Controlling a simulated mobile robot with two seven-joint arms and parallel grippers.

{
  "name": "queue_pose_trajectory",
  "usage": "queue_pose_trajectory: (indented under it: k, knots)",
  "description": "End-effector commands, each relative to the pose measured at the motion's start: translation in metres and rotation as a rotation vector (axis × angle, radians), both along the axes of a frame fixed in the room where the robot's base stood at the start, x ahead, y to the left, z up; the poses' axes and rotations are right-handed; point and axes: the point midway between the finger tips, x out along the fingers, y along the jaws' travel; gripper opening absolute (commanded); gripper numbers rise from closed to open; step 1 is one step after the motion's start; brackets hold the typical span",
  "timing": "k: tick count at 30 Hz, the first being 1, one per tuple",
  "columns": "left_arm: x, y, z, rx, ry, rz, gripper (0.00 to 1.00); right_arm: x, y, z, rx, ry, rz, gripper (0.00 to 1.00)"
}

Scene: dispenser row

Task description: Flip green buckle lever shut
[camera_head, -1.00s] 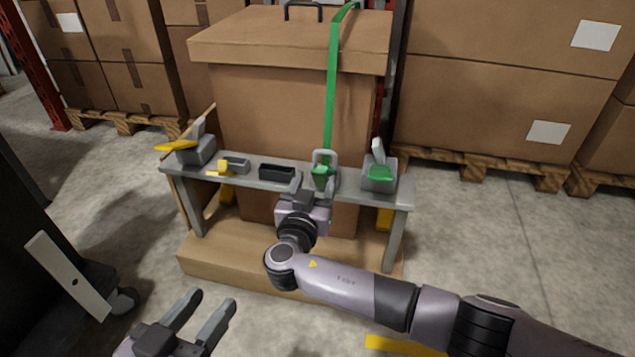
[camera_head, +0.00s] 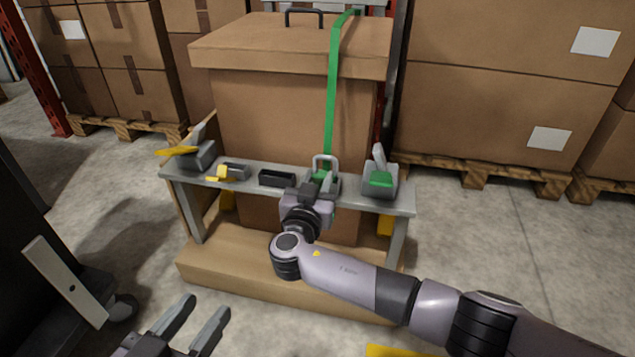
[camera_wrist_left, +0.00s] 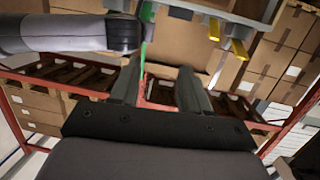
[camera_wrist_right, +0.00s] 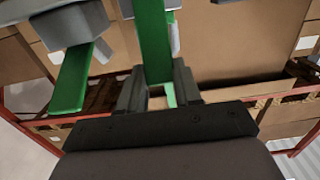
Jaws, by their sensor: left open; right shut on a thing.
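The green buckle (camera_head: 324,163), with an upright metal loop, sits on the grey bench at the lower end of a green strap (camera_head: 331,100). My right gripper (camera_head: 321,188) is at the buckle's front and hides its lower part. In the right wrist view its fingers (camera_wrist_right: 160,92) are shut on a green piece in line with the strap (camera_wrist_right: 153,40); its exact outline is partly hidden. To the right stands a grey block (camera_head: 380,188) with a green part and a raised grey lever (camera_head: 379,158). My left gripper (camera_head: 197,322) is open and empty, low in front of the bench.
On the bench (camera_head: 225,185) are a grey holder with a yellow part (camera_head: 180,152), a small yellow-and-grey piece (camera_head: 230,173) and a black tray (camera_head: 276,179). A large carton (camera_head: 270,110) stands behind. Floor is clear to the right.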

Motion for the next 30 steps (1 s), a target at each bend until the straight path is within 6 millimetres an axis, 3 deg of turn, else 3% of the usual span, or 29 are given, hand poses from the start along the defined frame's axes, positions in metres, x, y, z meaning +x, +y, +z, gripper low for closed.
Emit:
queue_pose_trajectory:
  k: [18,30]
  knots:
    - [0.006,-0.012,-0.001,-0.081,0.118,-0.020,0.47,0.026,-0.008,0.018,0.105,0.316,0.000,0.00]
    - [0.008,-0.021,-0.004,-0.131,0.183,-0.038,0.47,0.038,-0.012,0.016,0.147,0.455,0.002,0.00]
